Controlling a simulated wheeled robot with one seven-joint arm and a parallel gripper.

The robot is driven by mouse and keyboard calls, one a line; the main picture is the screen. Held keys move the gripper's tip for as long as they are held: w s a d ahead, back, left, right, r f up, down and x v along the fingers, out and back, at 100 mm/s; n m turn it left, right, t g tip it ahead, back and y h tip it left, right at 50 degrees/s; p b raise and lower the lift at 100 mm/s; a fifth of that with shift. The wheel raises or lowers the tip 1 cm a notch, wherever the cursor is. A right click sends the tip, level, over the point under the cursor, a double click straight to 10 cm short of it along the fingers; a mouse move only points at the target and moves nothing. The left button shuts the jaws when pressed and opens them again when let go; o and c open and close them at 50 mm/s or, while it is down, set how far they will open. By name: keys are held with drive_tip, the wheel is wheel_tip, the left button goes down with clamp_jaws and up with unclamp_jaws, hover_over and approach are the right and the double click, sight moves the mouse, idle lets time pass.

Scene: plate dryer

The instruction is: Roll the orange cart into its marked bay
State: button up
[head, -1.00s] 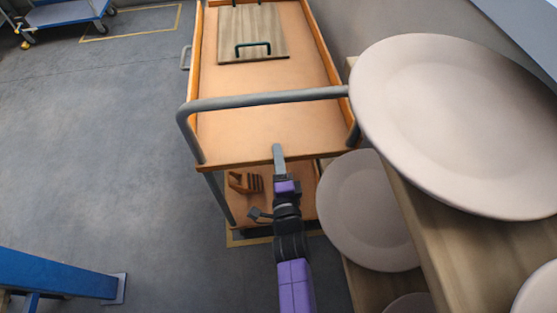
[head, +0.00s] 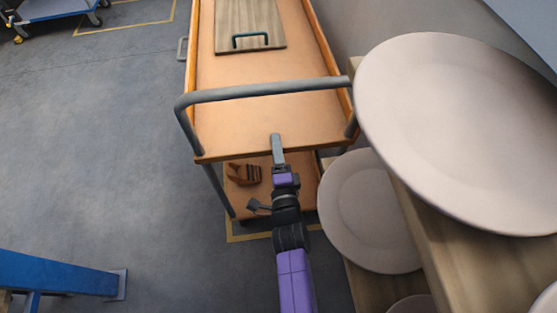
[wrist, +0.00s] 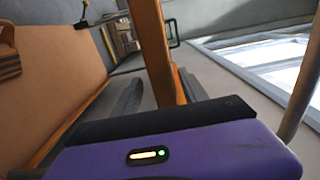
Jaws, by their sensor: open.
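The orange cart (head: 265,115) has an upper deck, a lower shelf (head: 295,192) and a grey push handle (head: 262,91) across its near end. My gripper (head: 277,148) is at the near edge of the upper deck, below the push handle. In the wrist view the jaws are open, and an orange strip of the cart (wrist: 160,60) appears to lie between the fingers; contact is unclear. A yellow floor outline (head: 248,238) shows at the cart's near end; the cart and my arm hide most of it.
A wooden board (head: 250,22) with a dark handle lies on the upper deck. A brown block (head: 242,173) sits on the lower shelf. Plates (head: 460,130) on a wooden rack stand close at right. A blue cart (head: 55,10) and blue beam (head: 60,272) are at left.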

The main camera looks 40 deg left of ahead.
drive_tip(key=shift+r, duration=0.15)
drive_tip(key=shift+s+d, duration=0.2)
drive_tip(key=p+v, duration=0.3)
drive_tip(key=v, duration=0.8)
drive_tip(key=shift+s+d+r, duration=0.1)
